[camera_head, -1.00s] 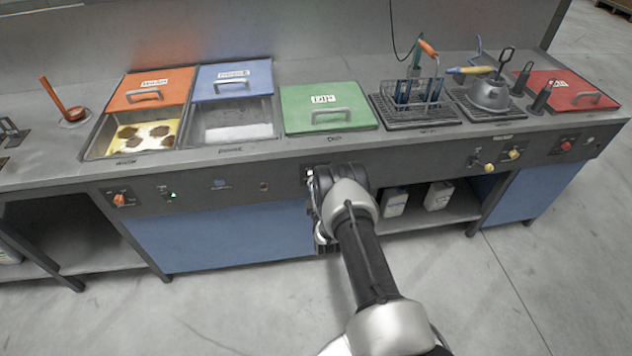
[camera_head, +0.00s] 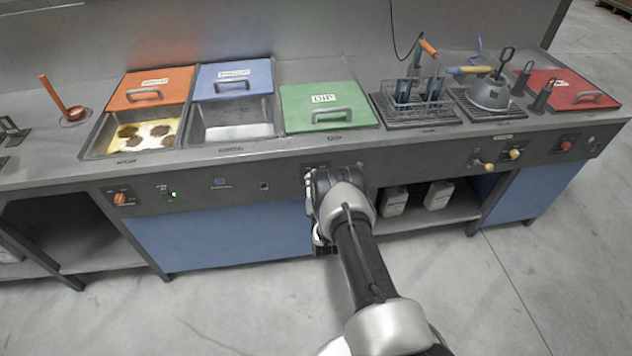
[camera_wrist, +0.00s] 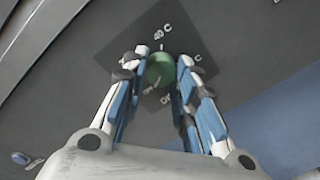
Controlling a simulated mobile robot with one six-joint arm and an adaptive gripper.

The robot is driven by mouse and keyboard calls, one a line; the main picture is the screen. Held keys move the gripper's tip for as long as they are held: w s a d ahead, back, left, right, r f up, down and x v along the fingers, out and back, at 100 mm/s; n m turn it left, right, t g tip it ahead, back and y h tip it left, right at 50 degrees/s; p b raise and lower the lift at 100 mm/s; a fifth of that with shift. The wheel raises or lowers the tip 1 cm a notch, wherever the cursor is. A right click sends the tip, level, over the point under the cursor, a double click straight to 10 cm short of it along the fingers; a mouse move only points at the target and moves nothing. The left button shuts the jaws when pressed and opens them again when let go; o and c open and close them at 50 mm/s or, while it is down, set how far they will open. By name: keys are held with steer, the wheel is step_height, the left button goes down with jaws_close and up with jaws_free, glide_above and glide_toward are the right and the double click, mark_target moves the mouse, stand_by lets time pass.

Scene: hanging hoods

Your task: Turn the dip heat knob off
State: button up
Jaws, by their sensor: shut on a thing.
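The dip heat knob is a round green knob (camera_wrist: 160,70) on a dark square plate in the wrist view. Marks including "40 C" are printed around it, some partly covered. My gripper (camera_wrist: 158,76) is shut on the knob, with one blue-and-white finger on each side.
An orange knob (camera_head: 121,199) and a green light (camera_head: 174,194) sit on the panel to the left. Yellow valves (camera_head: 515,154) and a red button (camera_head: 566,145) are to the right. White jugs (camera_head: 438,195) stand on the lower shelf.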

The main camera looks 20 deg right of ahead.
stand_by(0.3)
steer(key=o, duration=1)
steer(key=shift+o, duration=0.2)
steer(key=v, duration=1.2)
